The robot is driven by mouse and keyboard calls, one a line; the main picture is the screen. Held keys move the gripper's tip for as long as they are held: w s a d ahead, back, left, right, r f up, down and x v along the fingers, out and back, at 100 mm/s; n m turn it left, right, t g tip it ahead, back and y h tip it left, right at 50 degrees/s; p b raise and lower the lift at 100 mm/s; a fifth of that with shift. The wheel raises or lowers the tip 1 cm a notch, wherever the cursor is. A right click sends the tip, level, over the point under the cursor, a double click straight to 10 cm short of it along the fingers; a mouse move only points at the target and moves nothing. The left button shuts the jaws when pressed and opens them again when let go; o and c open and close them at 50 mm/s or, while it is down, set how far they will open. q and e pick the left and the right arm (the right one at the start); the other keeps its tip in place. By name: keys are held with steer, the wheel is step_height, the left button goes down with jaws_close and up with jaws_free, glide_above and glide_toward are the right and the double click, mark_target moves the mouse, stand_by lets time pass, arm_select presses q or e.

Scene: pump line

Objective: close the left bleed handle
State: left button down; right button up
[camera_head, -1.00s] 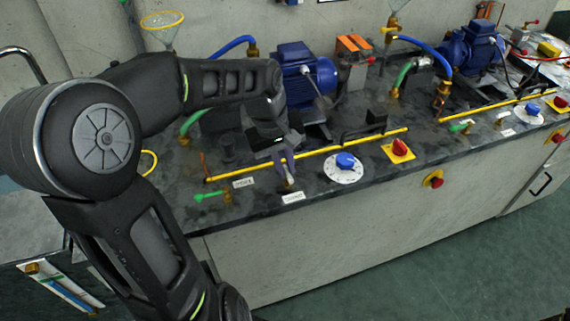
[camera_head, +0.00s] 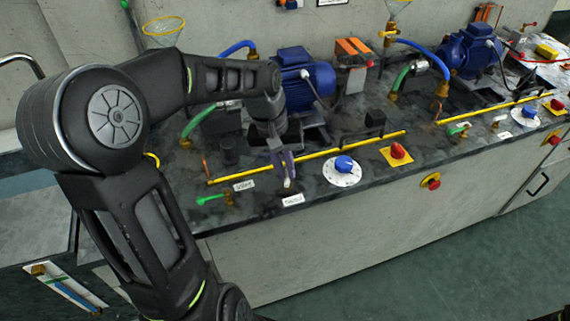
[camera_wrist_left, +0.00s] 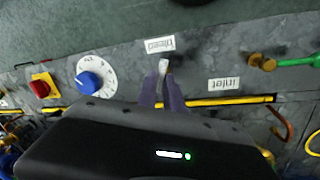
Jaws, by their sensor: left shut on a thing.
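The left bleed handle (camera_wrist_left: 163,67) is a small pale lever beside the "bleed" label (camera_wrist_left: 160,44) on the dark bench top. It also shows in the head view (camera_head: 288,183), just behind the front edge. My left gripper (camera_wrist_left: 165,88) is shut on it, its purple-grey fingers either side of the lever; it shows in the head view too (camera_head: 286,172). The fingers and hand hide part of the lever and its valve, so its exact angle is hard to tell. My right gripper is in no view.
A green inlet handle (camera_head: 211,199) lies to the left by the inlet label (camera_head: 243,185). A yellow rail (camera_head: 330,151) runs behind the handle. A blue dial (camera_head: 344,164) and a red knob (camera_head: 398,151) sit to the right. A blue motor (camera_head: 308,80) stands behind.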

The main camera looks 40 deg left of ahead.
arm_select(q)
steer(key=m, duration=0.2)
steer(key=m+p, duration=0.1)
steer(key=m, duration=0.1)
steer(key=m+g+p, duration=0.1)
steer(key=m, duration=0.1)
steer(key=shift+w+r, duration=0.1)
steer(key=shift+w, duration=0.15)
steer(key=m+g+p, duration=0.1)
steer(key=m, duration=0.3)
steer(key=shift+d, duration=0.1)
steer(key=shift+w+m+p, duration=0.1)
steer(key=shift+m+p, duration=0.45)
steer(key=shift+m, duration=1.05)
steer(key=c, duration=1.5)
jaws_free()
steer(key=r, duration=0.5)
steer(key=w+a+r, duration=0.1)
steer(key=r, duration=0.1)
steer(key=shift+r, duration=0.3)
